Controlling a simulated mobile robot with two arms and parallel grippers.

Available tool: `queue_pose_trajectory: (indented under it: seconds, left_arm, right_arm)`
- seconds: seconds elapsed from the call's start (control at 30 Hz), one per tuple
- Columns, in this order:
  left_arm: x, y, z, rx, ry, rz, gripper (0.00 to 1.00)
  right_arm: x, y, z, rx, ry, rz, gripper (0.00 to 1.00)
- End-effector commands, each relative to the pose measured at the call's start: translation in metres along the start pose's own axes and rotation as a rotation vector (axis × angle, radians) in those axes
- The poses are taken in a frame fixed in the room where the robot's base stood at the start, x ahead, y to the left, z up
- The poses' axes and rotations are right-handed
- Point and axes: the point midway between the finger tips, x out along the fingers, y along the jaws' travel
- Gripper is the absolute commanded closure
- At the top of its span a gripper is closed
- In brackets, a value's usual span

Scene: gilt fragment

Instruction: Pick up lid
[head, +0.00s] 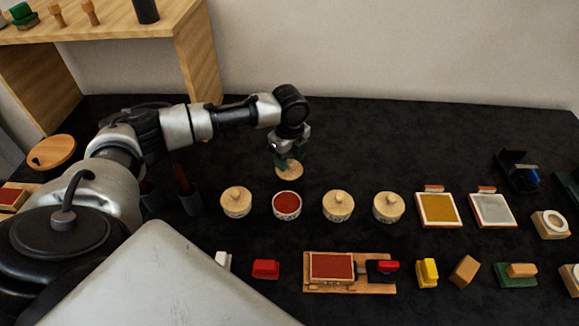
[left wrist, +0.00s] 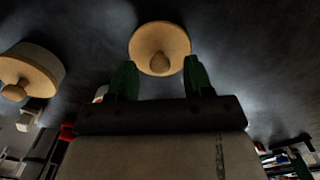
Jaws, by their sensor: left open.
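The lid (head: 290,172) is a round pale wooden disc lying on the black table behind the open pot of red paste (head: 286,204). In the left wrist view the lid (left wrist: 160,40) shows with its round knob towards me. My left gripper (head: 284,160) is over the lid, pointing down. Its two green fingertips (left wrist: 160,77) are apart, one on either side of the knob in the picture; I cannot tell how close they are to it. The gripper partly hides the lid in the head view. My right gripper is not in view.
Lidded pots stand left (head: 236,202) and right (head: 338,206) of the open pot. Dark cups (head: 190,200) stand to the left. Ink pads (head: 438,210) and stamps fill the right and front. A wooden shelf (head: 110,35) is at back left. The table behind the lid is clear.

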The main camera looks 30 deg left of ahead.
Motion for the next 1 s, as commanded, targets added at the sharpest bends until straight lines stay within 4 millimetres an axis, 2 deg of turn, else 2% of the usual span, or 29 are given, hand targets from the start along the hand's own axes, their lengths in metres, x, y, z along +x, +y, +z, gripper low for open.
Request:
queue_pose_trajectory:
  seconds: [0.17, 0.43, 0.77, 1.0]
  left_arm:
    - [0.019, 0.000, 0.000, -0.001, -0.001, 0.000, 0.49]
    - [0.021, 0.000, 0.001, -0.001, -0.001, -0.001, 0.50]
    - [0.021, 0.000, 0.001, -0.001, -0.001, -0.001, 1.00]
    - [0.020, 0.000, 0.001, -0.001, -0.001, -0.002, 1.00]
  right_arm:
    - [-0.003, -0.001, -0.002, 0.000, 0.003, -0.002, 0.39]
    - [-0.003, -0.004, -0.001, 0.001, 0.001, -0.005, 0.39]
    - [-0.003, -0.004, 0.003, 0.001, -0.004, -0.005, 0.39]
    - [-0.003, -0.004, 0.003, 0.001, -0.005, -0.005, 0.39]
